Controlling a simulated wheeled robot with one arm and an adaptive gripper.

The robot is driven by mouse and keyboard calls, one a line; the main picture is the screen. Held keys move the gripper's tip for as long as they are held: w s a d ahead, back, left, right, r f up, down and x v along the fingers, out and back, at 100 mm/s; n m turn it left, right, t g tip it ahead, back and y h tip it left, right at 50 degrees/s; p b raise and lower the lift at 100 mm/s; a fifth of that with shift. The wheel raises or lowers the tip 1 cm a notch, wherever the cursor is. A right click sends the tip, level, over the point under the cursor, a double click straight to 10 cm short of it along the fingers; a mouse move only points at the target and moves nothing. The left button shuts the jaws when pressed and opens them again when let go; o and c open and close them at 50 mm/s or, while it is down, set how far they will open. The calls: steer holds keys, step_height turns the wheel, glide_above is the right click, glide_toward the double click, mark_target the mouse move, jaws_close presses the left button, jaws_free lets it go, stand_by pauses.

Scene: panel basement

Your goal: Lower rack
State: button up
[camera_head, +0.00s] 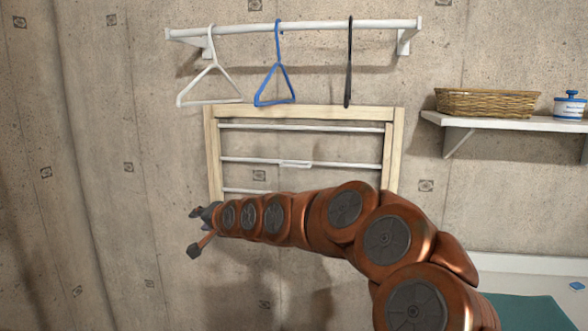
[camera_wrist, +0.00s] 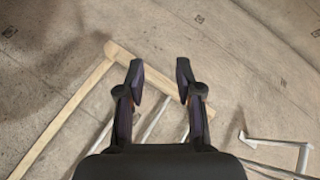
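The rack (camera_head: 212,150) is a pale wooden frame with several white bars, upright and close to the concrete wall, below a white rail. A small white piece (camera_head: 295,163) sits on its middle bar. My arm hides the rack's lower part. My gripper (camera_head: 198,231) is at the rack's lower left in the head view, its fingers apart. In the wrist view my gripper (camera_wrist: 159,70) is open and empty. The rack's wooden frame (camera_wrist: 78,98) shows there tilted, one beam crossing behind the fingertips. I see no contact; the distance is hard to tell.
A white wall rail (camera_head: 310,27) holds a white hanger (camera_head: 209,84), a blue hanger (camera_head: 275,85) and a dark hanger (camera_head: 349,65). At right, a shelf (camera_head: 500,123) bears a wicker basket (camera_head: 487,103) and a jar (camera_head: 570,106). The wall at left is bare.

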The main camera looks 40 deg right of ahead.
steer(key=w+d+r+m+t+h, duration=0.25)
steer(key=d+m+h, duration=0.2)
steer(key=d, duration=1.05)
steer(key=m+h, duration=0.6)
steer(key=m, duration=0.1)
glide_toward(294, 166)
steer(key=x, duration=0.3)
steer(key=shift+t, duration=0.25)
steer(key=p+x, duration=0.2)
steer(key=x, duration=0.4)
steer(key=shift+s+d+f, duration=0.15)
steer(key=shift+p+x, duration=0.3)
steer(key=shift+x, duration=0.45)
jaws_close()
steer(key=shift+f, duration=0.1)
